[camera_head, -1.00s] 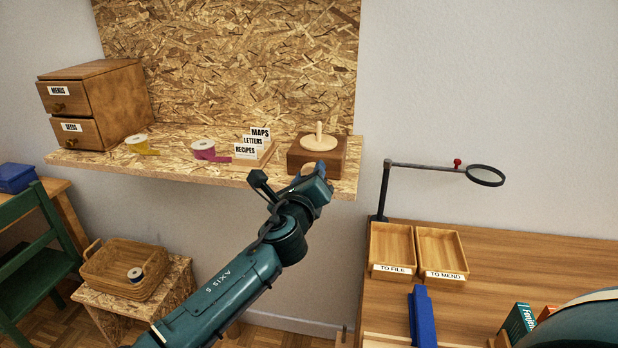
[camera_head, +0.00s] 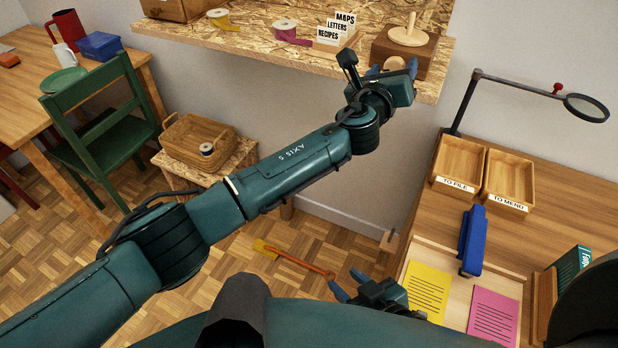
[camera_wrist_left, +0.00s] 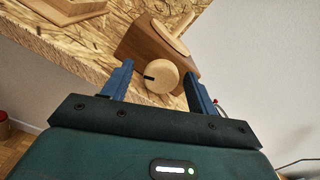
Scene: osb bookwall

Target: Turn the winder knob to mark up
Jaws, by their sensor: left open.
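The winder is a dark wooden box (camera_head: 418,56) with a pale disc and upright peg (camera_head: 409,33) on top, at the right end of the chipboard shelf. Its round pale knob (camera_wrist_left: 166,76) shows on the front face in the left wrist view, with a black mark (camera_wrist_left: 149,78) toward the picture's left. My left gripper (camera_head: 392,69) is in front of the box and hides most of the knob in the head view. Its blue fingers (camera_wrist_left: 158,88) are open, one on each side of the knob in the picture; contact cannot be told. My right gripper (camera_head: 349,284) is open and empty, low over the floor.
Label cards (camera_head: 336,30) and ribbon spools (camera_head: 291,32) stand left of the box on the shelf (camera_head: 240,38). A magnifier (camera_head: 586,107) on an arm rises from the desk at right, beside two trays (camera_head: 459,166). A basket (camera_head: 188,142) sits below the shelf.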

